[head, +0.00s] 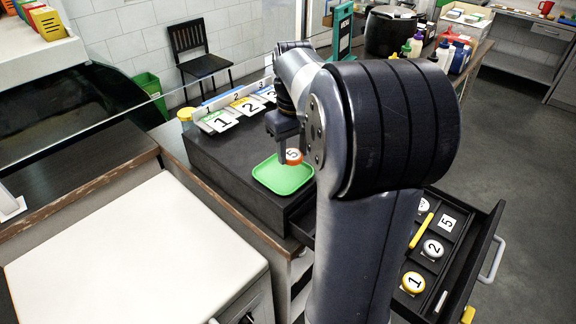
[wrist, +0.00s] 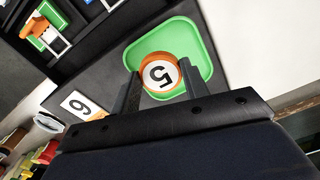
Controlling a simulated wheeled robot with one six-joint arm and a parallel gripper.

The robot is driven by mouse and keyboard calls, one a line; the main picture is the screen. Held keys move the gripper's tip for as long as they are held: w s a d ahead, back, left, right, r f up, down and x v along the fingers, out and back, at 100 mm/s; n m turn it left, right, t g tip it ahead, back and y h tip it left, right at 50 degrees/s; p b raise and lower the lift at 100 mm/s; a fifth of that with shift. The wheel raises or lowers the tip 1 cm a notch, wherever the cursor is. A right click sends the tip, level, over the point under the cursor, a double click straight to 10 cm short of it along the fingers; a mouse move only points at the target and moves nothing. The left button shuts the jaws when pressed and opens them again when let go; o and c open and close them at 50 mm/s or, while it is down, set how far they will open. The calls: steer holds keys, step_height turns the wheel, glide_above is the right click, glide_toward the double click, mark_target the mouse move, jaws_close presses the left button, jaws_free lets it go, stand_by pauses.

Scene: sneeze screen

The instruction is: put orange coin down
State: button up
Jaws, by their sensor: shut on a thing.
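The orange coin (head: 293,156) has a white face with a black 5. In the wrist view the coin (wrist: 160,74) sits between the two fingers of my gripper (wrist: 158,80), which is shut on it. In the head view my gripper (head: 287,150) points down over the green tray (head: 268,176). The tray lies on the dark counter, and in the wrist view the tray (wrist: 197,48) shows behind the coin. I cannot tell whether the coin touches the tray.
Numbered cards (head: 222,121) stand in a row behind the tray. A clear screen edge (head: 150,101) crosses at the left.

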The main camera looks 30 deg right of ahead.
mark_target(292, 180)
step_height(292, 180, down, 6)
steer(key=shift+f, duration=0.25)
steer(key=shift+f, duration=0.1)
steer(key=o, duration=1)
step_height(292, 180, up, 12)
steer(key=shift+r, duration=0.1)
stand_by(0.3)
